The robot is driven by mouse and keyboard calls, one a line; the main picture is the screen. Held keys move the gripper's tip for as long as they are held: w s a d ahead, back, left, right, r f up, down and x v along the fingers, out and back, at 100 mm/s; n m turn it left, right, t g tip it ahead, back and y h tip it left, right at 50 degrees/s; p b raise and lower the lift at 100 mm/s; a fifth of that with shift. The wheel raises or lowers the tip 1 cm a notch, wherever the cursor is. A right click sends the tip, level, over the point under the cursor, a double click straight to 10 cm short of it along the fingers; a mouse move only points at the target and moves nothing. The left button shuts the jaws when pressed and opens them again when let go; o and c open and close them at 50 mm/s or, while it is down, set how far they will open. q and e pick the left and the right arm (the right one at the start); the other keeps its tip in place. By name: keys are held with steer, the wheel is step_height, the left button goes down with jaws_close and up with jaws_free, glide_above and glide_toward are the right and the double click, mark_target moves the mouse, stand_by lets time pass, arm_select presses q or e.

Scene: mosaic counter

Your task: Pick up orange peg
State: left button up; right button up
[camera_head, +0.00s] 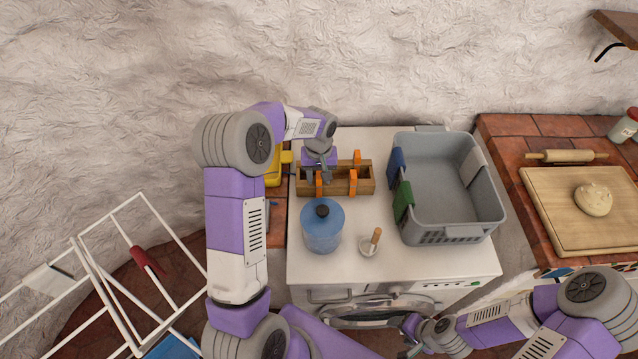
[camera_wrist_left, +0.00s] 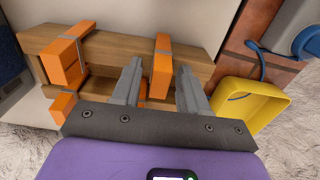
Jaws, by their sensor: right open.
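A wooden box (camera_head: 340,186) stands at the back left of the white washing machine top. Orange pegs are clipped over its walls: one at the front left (camera_head: 319,183), one at the front right (camera_head: 353,187) and one at the back right (camera_head: 357,157). My left gripper (camera_head: 325,176) is over the left part of the box, pointing down. In the left wrist view its two fingers (camera_wrist_left: 160,68) are apart, with an orange peg (camera_wrist_left: 162,62) showing between them. I cannot tell whether they touch it. My right gripper (camera_head: 411,335) is open and empty, low in front of the machine.
A blue jar (camera_head: 322,236) and a small white dish (camera_head: 367,250) stand in front of the box. A grey basket (camera_head: 448,232) with blue and green clips stands on the right. A yellow container (camera_wrist_left: 255,104) lies beside the box. A white drying rack (camera_head: 85,263) is at left.

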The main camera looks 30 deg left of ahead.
arm_select(q)
jaws_close()
